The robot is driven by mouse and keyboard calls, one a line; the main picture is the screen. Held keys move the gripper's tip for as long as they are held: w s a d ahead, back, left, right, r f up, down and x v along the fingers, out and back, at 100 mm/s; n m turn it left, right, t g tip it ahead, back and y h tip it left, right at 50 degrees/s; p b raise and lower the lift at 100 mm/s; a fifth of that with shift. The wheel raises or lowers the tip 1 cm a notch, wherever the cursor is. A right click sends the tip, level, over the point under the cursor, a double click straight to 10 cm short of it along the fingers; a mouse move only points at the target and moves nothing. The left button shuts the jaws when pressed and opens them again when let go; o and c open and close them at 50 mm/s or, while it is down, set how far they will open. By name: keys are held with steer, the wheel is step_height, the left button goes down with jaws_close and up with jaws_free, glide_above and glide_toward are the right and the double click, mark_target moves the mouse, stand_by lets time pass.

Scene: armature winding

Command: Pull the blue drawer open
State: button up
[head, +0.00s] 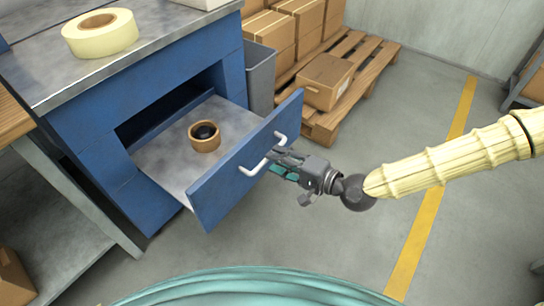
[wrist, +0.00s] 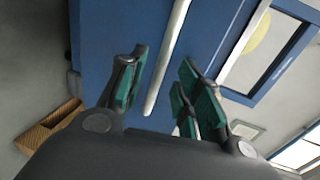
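The blue drawer (head: 242,170) stands pulled out of the blue cabinet (head: 85,140), and its grey inside shows. Its front has a pale bar handle (head: 262,158). My gripper (head: 282,166) is at the handle, on the outer side of the drawer front. In the wrist view the handle (wrist: 167,55) runs between the green-padded fingers of my gripper (wrist: 160,92), with a gap visible on each side. The fingers are apart and do not appear closed on the bar. Whether one finger touches it is hard to tell.
A cream roll (head: 100,33) lies on the cabinet top. A grey bin (head: 260,78) and a pallet (head: 350,85) with cartons stand behind. The floor right of the drawer is clear.

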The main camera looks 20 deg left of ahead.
steer(key=v, duration=0.8)
steer(key=shift+d, duration=0.15)
steer(key=shift+s+f, duration=0.1)
stand_by(0.4)
steer(key=s+d+f+g+h, duration=0.1)
steer(key=s+d+f+h, duration=0.1)
steer(key=s+f, duration=0.35)
steer(key=s+d+f+n+g+h, duration=0.1)
steer(key=s+d+f+h, duration=0.15)
steer(key=f, duration=0.65)
steer(key=s+d+f+g+h, duration=0.2)
steer(key=s+f, duration=0.3)
steer(key=f, duration=0.2)
steer(key=s+d+f+n+g+h, duration=0.15)
steer(key=s+d+f+h, duration=0.3)
steer(key=d, duration=0.55)
steer(key=s+d+f+n+h, duration=0.25)
steer(key=s+d+f, duration=0.25)
steer(key=d, duration=0.5)
step_height(320, 180, up, 29)
steer(key=m+p, duration=0.1)
steer(key=p, duration=2.8)
steer(key=shift+a+r+h, duration=0.15)
steer(key=shift+r+h, duration=0.05)
steer(key=shift+h, duration=0.25)
